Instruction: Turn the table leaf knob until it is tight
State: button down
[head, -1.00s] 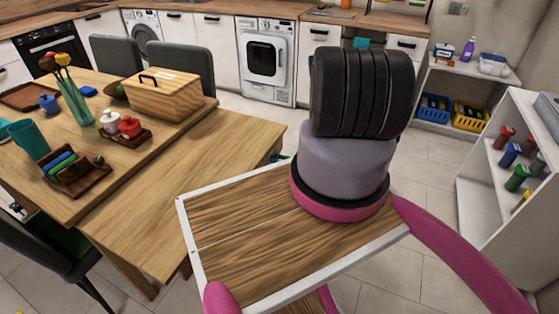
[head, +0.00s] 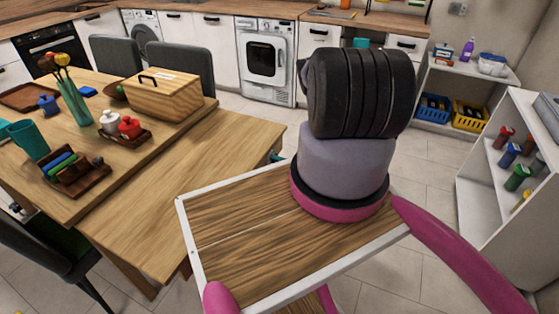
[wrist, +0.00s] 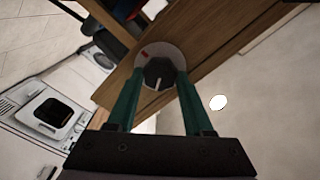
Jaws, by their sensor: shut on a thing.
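The table leaf knob (wrist: 158,73) is dark and round with a pale pointer line. It sits on a light disc (wrist: 147,50) with a red mark at its upper left, fixed to the leaf's wooden edge. My gripper (wrist: 160,80) has its two green fingers on either side of the knob, shut on it. The wooden table leaf (head: 190,180) shows in the head view, beside the main table top. There the knob is hidden, and only a bit of green finger shows at the leaf's far right corner, behind my arm.
The table (head: 95,175) carries a wooden box (head: 165,97), a vase (head: 74,104), a caddy with bottles (head: 125,133) and other small things. Chairs stand around it. A white shelf unit (head: 490,190) with jars is on the right. Tiled floor lies open between.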

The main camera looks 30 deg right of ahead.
jog(key=shift+s, duration=0.1)
jog(key=shift+c, duration=1.5)
grip_release()
jog(key=v, duration=1)
jog(key=shift+s+d, duration=0.3)
